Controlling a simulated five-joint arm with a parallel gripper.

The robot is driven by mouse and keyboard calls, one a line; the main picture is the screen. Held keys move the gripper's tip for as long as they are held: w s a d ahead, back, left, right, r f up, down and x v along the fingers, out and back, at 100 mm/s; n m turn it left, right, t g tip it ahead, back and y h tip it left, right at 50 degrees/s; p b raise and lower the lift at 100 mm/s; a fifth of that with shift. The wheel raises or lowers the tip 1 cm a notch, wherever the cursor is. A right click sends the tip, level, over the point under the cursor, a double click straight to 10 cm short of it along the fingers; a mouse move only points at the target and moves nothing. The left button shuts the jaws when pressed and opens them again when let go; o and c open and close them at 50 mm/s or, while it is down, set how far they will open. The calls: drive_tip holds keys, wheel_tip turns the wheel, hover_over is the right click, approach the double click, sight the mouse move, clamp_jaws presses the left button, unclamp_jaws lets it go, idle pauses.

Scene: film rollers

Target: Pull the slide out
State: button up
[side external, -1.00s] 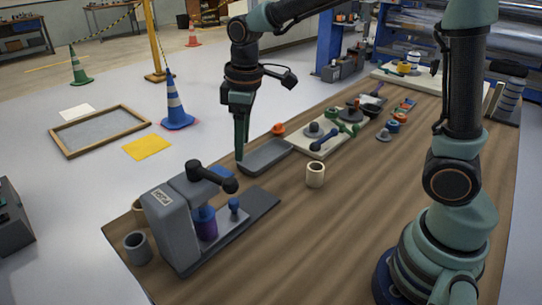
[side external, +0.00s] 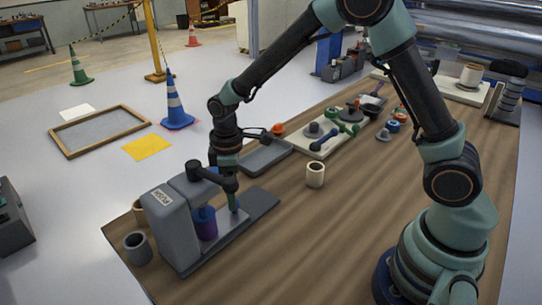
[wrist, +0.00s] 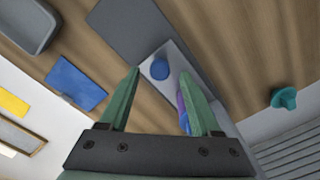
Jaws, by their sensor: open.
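A grey press (side external: 168,232) stands at the front left of the table, with a black lever on top and a purple cylinder (side external: 206,226) under its head. A dark grey flat base (side external: 262,203) extends from it to the right. In the wrist view, a lighter grey slide (wrist: 190,68) carries a round blue knob (wrist: 160,69), with the dark base (wrist: 135,28) beyond. My gripper (wrist: 160,76) is open and points down over the slide. The knob appears between its fingertips; I cannot tell whether they touch it. In the side view my gripper (side external: 233,202) hides the knob.
A grey tray (side external: 268,156) lies behind the press, near a blue flat pad (wrist: 75,82). A cream cup (side external: 315,175) stands to the right. A grey cup (side external: 138,247) stands left of the press. The table's right front is clear.

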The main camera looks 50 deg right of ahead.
drive_tip(key=shift+f, duration=1.1)
clamp_jaws()
idle(0.7)
